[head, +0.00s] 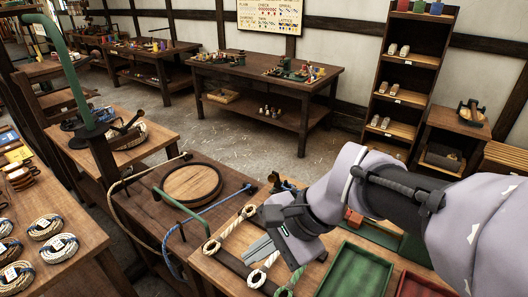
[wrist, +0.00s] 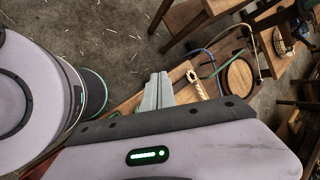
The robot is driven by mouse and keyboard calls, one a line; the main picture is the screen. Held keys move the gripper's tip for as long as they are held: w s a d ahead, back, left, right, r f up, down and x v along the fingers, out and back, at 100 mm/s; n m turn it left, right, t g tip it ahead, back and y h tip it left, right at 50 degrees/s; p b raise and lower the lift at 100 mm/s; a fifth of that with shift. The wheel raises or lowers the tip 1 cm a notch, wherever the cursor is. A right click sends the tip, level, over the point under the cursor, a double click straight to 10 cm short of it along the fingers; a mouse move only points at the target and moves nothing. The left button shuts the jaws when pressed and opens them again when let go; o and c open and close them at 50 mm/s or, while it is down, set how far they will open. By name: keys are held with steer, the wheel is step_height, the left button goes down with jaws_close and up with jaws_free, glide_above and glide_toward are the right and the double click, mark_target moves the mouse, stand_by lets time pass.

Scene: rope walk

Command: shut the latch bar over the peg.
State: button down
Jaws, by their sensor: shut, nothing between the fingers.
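My gripper (head: 262,247) is shut and empty above the near wooden bench in the head view. Its pale grey fingers lie side by side, close to the short rope pieces (head: 258,277). In the wrist view, its fingertips (wrist: 158,77) show beside a cream rope piece (wrist: 196,84). A dark bar (head: 230,263) runs along the near bench just left of the fingers, and I cannot tell if it is the latch bar. I cannot make out the peg in either view. My gripper and arm hide part of the bench.
A green tray (head: 356,272) and a red tray (head: 418,286) lie right of my gripper. Rope coils (head: 45,227) cover the left table. Open floor (head: 240,145) lies behind.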

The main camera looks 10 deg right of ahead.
steer(key=w+d+f+m+t+y, duration=0.1)
steer(key=w+f+m+y, duration=0.25)
steer(key=w+m, duration=0.5)
steer(key=w+d+f+m+t+y, duration=0.15)
steer(key=w+m+y, duration=0.3)
steer(key=w, duration=0.65)
steer(key=w+d+f+m+t+h, duration=0.2)
steer(key=w+d+f+m+t, duration=0.3)
steer(key=d+f+m, duration=0.2)
steer(key=w+d+f+m+t+h, duration=0.2)
steer(key=w+d+f+m+t, duration=0.3)
steer(key=f+m, duration=0.5)
steer(key=d+t, duration=0.1)
steer(key=d, duration=0.1)
steer(key=shift+w+d+p, duration=0.35)
steer(key=f+b+x, duration=0.1)
steer(key=b+x, duration=0.1)
steer(key=x, duration=0.8)
steer(key=shift+r+b, duration=0.3)
steer(key=shift+r, duration=0.15)
steer(key=shift+a+r, duration=0.1)
